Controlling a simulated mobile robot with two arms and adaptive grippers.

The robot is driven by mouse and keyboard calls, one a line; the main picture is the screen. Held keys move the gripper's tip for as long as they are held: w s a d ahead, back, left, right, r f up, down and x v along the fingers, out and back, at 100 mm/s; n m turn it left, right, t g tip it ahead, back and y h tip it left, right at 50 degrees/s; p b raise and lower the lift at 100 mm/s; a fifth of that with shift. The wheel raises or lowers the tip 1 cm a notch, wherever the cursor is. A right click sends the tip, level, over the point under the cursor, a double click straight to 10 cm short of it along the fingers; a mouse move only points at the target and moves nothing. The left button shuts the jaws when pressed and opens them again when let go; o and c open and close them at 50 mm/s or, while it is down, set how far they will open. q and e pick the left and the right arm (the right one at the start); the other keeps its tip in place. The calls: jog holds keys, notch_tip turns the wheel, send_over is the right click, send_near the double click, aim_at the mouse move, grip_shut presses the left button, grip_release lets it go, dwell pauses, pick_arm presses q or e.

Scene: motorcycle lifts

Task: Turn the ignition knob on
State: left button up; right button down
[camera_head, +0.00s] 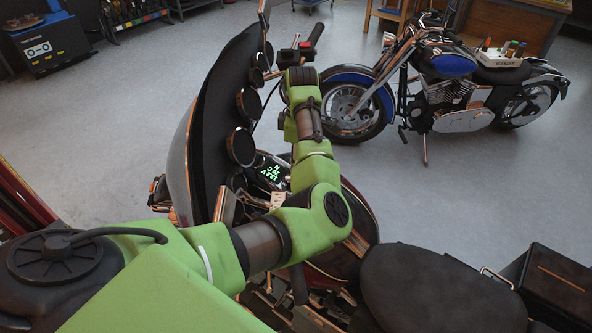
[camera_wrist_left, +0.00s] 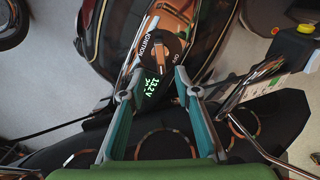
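In the head view the green display (camera_head: 269,172) shows on the near motorcycle, and my arm hides the left gripper. My right gripper is in neither view.
The near motorcycle has a dark fairing (camera_head: 222,115) with round gauges and a black seat (camera_head: 440,288). A blue motorcycle (camera_head: 455,85) stands behind, with a white tray (camera_head: 500,58) on its seat. Grey floor (camera_head: 480,180) between them is clear.

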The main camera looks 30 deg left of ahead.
pick_arm(q)
notch_tip(320, 180, up, 4)
jog(key=shift+s+d+f, duration=0.1)
jog(key=shift+f, duration=0.15)
dwell(0.5)
